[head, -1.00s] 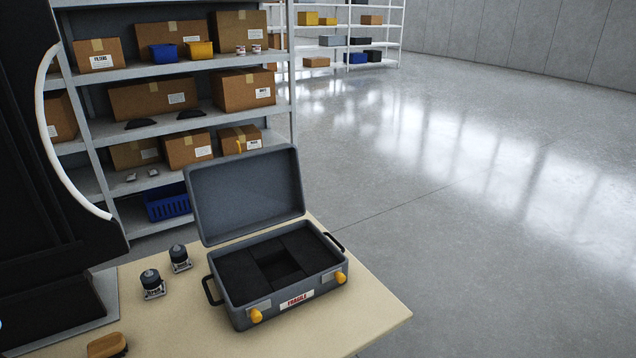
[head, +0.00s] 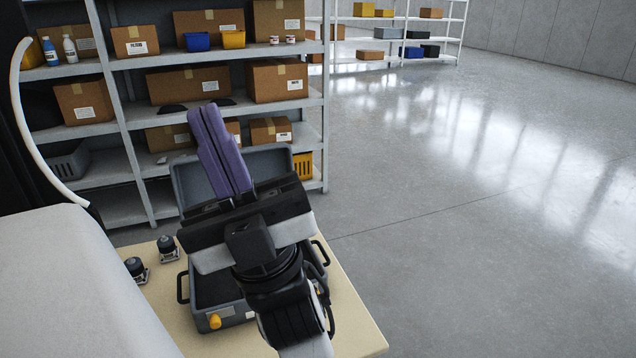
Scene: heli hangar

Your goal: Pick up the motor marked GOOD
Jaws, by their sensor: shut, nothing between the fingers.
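Two small dark motors with light bases stand upright on the table's left part, one nearer (head: 136,269) and one farther (head: 168,247). Their tags are too small to read now, so I cannot tell which is marked GOOD. An open grey case (head: 181,262) stands right of them, its lid (head: 183,186) raised. My gripper (head: 207,125), with purple fingers, is shut and empty. It shows in front of the case and lid, up and to the right of the motors and apart from them. My gripper and arm hide most of the case's inside.
The table (head: 358,335) has bare room at its front right. A shelf rack (head: 113,160) with cardboard boxes, bottles and bins stands behind. A second rack (head: 400,40) is far back. The floor (head: 450,220) to the right is clear.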

